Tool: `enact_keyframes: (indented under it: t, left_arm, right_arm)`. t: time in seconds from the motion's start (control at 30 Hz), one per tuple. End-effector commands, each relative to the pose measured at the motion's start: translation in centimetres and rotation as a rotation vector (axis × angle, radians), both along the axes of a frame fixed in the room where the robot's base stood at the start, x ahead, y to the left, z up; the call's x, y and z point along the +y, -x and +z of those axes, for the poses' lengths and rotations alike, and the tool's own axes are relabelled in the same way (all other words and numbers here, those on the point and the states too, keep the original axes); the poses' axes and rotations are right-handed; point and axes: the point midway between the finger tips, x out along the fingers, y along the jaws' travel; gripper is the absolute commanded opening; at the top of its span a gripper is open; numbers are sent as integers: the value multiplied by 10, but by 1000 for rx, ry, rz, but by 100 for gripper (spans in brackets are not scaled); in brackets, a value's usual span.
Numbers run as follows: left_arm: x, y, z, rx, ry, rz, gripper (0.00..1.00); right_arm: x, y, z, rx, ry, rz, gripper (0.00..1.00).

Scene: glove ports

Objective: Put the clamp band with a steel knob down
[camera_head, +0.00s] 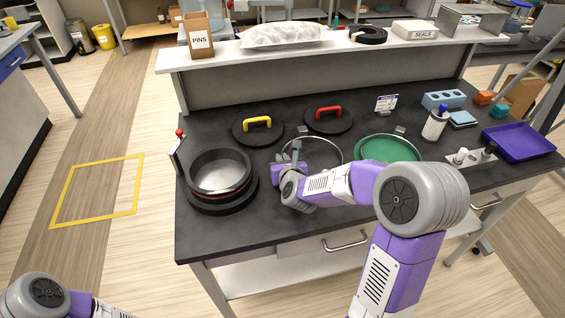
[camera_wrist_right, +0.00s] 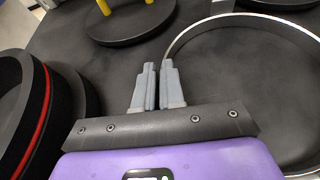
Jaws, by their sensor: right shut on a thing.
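A thin steel clamp band (camera_head: 341,151) lies flat at the middle of the dark bench, on it or just above; I cannot tell which. It also shows as a wide ring in the right wrist view (camera_wrist_right: 232,22). A small grey block (camera_head: 336,131) shows at its far side; I cannot make out a knob. My right gripper (camera_head: 297,152) is at the band's left edge. In the wrist view its fingers (camera_wrist_right: 152,84) are together on the band's rim. My left arm shows at the lower left, but its gripper is out of view.
A round port with a red seal (camera_head: 219,172) stands left of the gripper. Black lids with a yellow handle (camera_head: 257,122) and a red handle (camera_head: 328,113) lie behind. A green disc (camera_head: 389,149) in a second band is to the right. A purple tray (camera_head: 519,141) is far right.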

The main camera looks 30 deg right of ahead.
Motion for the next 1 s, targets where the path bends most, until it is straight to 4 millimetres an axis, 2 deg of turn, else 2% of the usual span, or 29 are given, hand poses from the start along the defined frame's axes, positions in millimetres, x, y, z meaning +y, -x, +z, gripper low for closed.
enact_keyframes:
  t: [0.2, 0.23, 0.4, 0.77, 0.87, 1.0]
  left_arm:
    - [0, 0, 1, 0, 0, 0, 68]
    - [0, 0, 1, 0, 0, 0, 68]
    - [0, 0, 1, 0, 0, 0, 68]
    - [0, 0, 2, 0, 0, 0, 68]
    - [0, 0, 3, 0, 0, 0, 68]
    - [0, 0, 7, 0, 0, 0, 68]
  right_arm:
    - [0, 0, 1, -1, 0, 0, 0]
    - [0, 0, 0, 1, -1, 0, 12]
    - [0, 0, 0, 1, -1, 0, 35]
    - [1, 4, 3, 0, -1, 0, 35]
    - [4, 15, 9, -1, -1, 1, 35]
    - [11, 41, 20, -1, -1, 1, 35]
